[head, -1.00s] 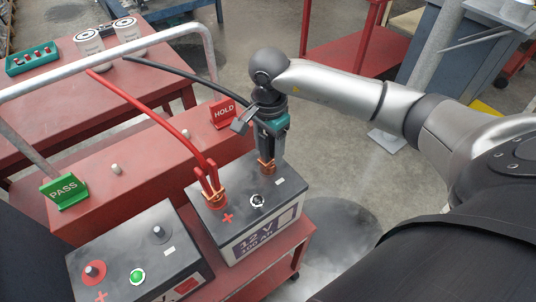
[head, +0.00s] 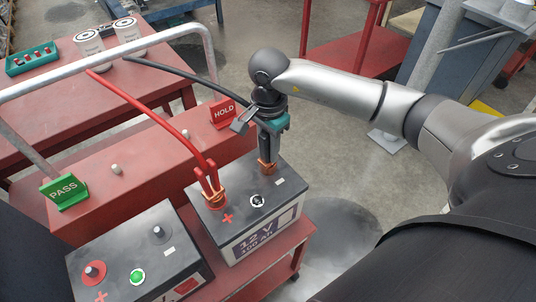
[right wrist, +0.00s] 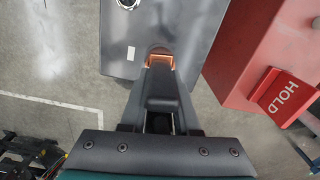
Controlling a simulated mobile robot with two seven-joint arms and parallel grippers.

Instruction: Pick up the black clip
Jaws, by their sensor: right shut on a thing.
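The black clip (head: 267,166) has copper-coloured jaws and stands upright at the far right corner of the nearer-right 12 V battery (head: 245,208). My right gripper (head: 269,149) points down from above and is shut on the black clip's handles. In the right wrist view the clip (right wrist: 162,88) lies between my fingers, its copper jaws at the battery's edge. Whether the jaws still grip a terminal is hidden. The black cable (head: 175,70) runs from the clip's area back over the rail. My left gripper is not in view.
A red clip (head: 211,188) with a red cable sits on the same battery. A second battery (head: 140,255) with a green light stands at lower left. A HOLD sign (head: 223,113) and a PASS sign (head: 64,192) stand on the red bench. A grey rail (head: 110,55) crosses behind.

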